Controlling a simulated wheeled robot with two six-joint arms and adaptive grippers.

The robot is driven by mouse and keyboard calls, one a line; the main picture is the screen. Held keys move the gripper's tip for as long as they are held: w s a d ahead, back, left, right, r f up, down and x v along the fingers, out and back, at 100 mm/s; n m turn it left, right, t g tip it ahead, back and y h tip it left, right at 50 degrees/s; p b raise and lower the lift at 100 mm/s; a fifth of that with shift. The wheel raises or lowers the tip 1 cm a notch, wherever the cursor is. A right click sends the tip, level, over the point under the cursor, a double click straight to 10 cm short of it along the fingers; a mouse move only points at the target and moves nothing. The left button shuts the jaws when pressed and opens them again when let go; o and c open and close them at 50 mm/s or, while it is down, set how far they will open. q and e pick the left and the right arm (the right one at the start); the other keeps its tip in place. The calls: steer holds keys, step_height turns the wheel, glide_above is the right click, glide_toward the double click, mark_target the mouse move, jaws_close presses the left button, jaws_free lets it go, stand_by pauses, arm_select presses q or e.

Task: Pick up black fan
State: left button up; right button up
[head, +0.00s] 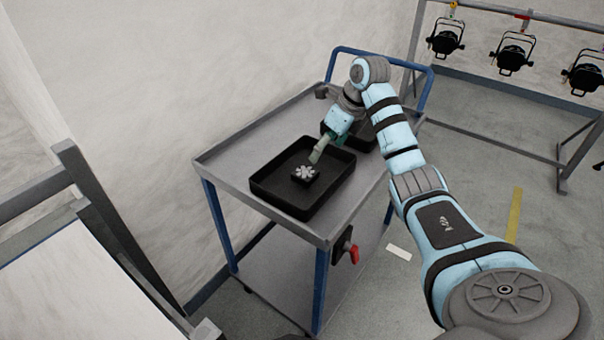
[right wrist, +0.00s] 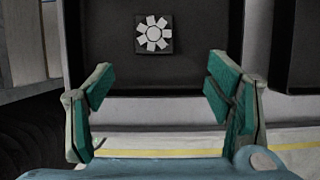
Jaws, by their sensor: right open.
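The black fan (head: 305,174) is a small dark square with a light, flower-shaped rotor. It lies in the near black tray (head: 272,198) on the grey cart. In the right wrist view the fan (right wrist: 154,34) lies flat on the tray floor, ahead of the fingers and between their lines. My right gripper (head: 317,155) is above the tray, close to the fan in the head view. In the right wrist view the gripper (right wrist: 162,90) is open and empty, with the fan apart from its fingers. My left gripper is not in view.
The cart (head: 322,228) has blue legs and a blue handle, and a red-handled item (head: 351,254) at its near end. A second black tray (head: 362,138) is partly hidden behind my right arm. Tray walls surround the fan. Several par cans (head: 511,58) hang from a rack at right.

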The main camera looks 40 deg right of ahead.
mark_target(308, 173)
steer(key=x, duration=0.4)
steer(key=shift+a+b, duration=0.3)
steer(key=shift+a, duration=0.1)
steer(key=b+x, duration=0.1)
steer(key=x, duration=0.5)
steer(key=shift+w+a+f, duration=0.15)
steer(key=shift+w+f, duration=0.05)
steer(key=shift+f, duration=0.05)
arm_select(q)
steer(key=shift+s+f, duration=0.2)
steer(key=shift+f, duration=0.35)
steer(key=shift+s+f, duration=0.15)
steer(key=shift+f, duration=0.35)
arm_select(e)
steer(key=c, duration=1.2)
